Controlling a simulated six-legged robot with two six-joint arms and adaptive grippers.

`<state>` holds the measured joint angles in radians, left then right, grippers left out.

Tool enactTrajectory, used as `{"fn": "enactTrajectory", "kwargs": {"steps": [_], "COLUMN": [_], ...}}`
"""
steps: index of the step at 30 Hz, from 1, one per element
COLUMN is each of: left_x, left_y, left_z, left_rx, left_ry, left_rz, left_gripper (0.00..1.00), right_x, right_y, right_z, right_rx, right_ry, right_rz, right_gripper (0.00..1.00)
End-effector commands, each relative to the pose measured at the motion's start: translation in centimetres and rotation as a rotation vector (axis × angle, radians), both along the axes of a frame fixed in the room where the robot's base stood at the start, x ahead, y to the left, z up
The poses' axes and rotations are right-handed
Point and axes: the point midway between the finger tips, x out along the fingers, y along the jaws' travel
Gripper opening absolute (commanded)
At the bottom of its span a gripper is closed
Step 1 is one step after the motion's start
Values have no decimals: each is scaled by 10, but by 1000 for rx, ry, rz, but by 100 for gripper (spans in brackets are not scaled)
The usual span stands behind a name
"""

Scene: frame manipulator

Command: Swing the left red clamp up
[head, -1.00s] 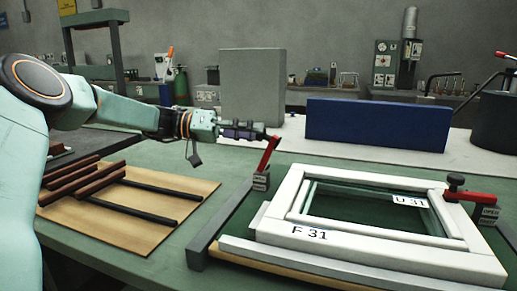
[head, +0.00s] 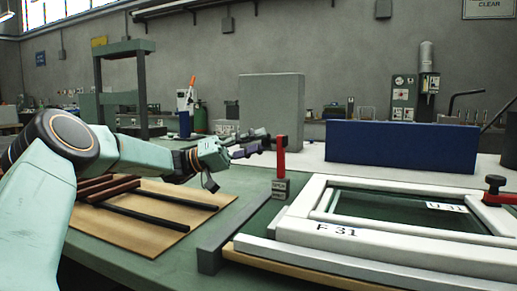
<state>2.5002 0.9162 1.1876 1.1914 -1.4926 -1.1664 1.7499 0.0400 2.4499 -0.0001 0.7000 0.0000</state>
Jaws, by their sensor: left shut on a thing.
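The left red clamp (head: 281,158) stands near the back left corner of the white frame (head: 335,243). Its red arm points straight up from a dark base block labelled OPEN (head: 281,188). My left gripper (head: 268,144) is at the top of the red arm, shut on it, reaching in from the left. The fingertips are small and partly overlap the clamp, so the exact grip is hard to see. The right red clamp (head: 503,199) lies flat over the frame's right side, with a black knob, cut by the picture edge. My right gripper is out of view.
A wooden board (head: 140,236) with dark and red-brown bars lies left of the frame. A blue block (head: 400,147) and a grey block (head: 271,108) stand behind. Green table (head: 235,200) shows between board and frame.

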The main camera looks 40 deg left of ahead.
Motion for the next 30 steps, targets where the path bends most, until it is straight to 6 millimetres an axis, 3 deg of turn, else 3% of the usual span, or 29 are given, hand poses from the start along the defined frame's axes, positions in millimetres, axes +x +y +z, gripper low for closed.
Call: {"fn": "enactTrajectory", "kwargs": {"steps": [1, 14, 15, 22, 30], "left_x": [-1, -2, -2, -1, -1], "left_y": [-4, -3, -3, -2, -1], "left_z": [-8, -7, -7, -4, -3], "left_rx": [5, 0, 0, 0, -1], "left_ry": [12, 10, 10, 5, 2], "left_rz": [-15, -15, -15, -9, -6], "left_gripper": [0, 0, 33, 53, 53], "right_x": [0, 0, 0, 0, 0], "right_y": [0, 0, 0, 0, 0], "right_z": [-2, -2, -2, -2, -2], "right_rx": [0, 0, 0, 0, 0], "right_ry": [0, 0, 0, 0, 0], "right_rz": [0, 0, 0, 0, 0], "right_gripper": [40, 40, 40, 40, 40]}}
